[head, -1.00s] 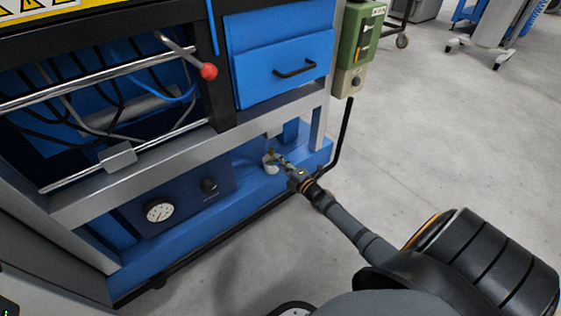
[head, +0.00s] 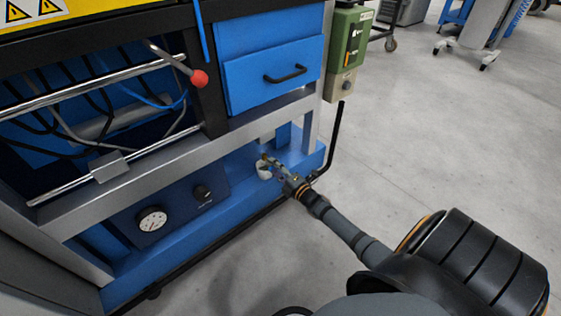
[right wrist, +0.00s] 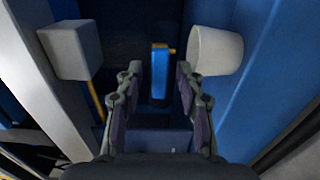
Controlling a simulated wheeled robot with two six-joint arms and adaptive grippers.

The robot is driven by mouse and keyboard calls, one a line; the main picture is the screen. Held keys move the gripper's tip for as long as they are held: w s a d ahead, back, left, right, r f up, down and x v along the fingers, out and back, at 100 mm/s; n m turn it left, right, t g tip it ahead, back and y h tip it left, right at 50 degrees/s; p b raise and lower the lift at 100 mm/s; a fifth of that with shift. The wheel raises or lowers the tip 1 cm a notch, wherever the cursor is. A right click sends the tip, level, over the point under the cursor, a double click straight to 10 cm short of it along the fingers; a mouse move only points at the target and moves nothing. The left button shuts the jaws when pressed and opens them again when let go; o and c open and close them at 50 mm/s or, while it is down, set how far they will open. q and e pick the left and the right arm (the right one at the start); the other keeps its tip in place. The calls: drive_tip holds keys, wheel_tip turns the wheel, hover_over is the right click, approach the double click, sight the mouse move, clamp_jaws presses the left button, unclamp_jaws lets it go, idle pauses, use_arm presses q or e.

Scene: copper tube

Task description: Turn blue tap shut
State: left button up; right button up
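The blue tap (right wrist: 160,72) shows in the right wrist view as an upright blue lever with a yellowish bit at its top right. My right gripper (right wrist: 159,74) is open, with one finger on each side of the lever. A gap shows between the lever and each finger. In the head view my right gripper (head: 279,172) reaches low into the machine's bottom shelf, beside a white cup (head: 263,173). The tap's lever is too small to make out there. My left gripper is not in view.
The white cup (right wrist: 216,50) is close to the right finger. A grey block (right wrist: 70,50) is at left. Open floor (head: 430,150) lies right.

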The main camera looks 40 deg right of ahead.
drive_tip(key=s, duration=1.1)
drive_tip(key=shift+s+d, duration=0.2)
drive_tip(key=shift+d, duration=0.25)
